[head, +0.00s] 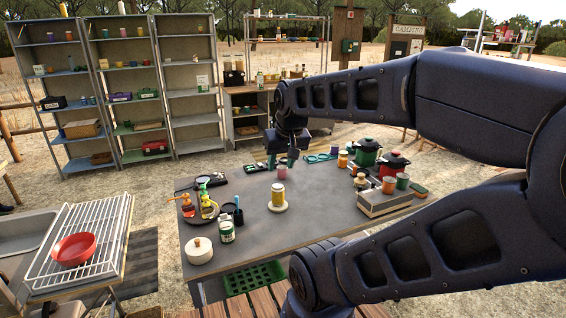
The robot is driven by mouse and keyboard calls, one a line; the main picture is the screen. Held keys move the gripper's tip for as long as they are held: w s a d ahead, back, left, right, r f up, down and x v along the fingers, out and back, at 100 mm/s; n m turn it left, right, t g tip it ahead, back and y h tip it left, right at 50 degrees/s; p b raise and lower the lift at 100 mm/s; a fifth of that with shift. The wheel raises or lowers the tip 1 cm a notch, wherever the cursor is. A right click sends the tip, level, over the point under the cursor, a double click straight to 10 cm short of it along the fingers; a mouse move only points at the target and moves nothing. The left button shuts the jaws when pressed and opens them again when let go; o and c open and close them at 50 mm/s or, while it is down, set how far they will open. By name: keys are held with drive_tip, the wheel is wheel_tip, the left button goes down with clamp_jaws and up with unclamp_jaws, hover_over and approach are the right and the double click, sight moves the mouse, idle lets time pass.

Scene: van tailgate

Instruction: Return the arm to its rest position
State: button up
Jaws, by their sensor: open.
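My gripper (282,160) hangs at the end of my dark blue arm, pointing down over the far part of the grey table (310,222). It is small in view, but its two fingers look apart, with nothing seen between them. A pink cup (282,172) stands just below the fingertips in the picture; I cannot tell the gap between them. A jar with a yellow-orange body (278,194) stands on a round cream base (277,207), nearer to me than the gripper. My arm covers much of the right side of the view.
Red and green pots (367,152) and a camp stove (384,203) stand at the table's right. Bottles (207,204), a green-labelled jar (226,231) and a white lidded pot (199,250) are at the left. A red bowl (74,249) sits on a wire rack (112,228). Shelves stand behind.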

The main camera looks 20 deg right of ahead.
drive_tip(key=shift+s+d+r, duration=0.1)
drive_tip(key=shift+s, duration=0.3)
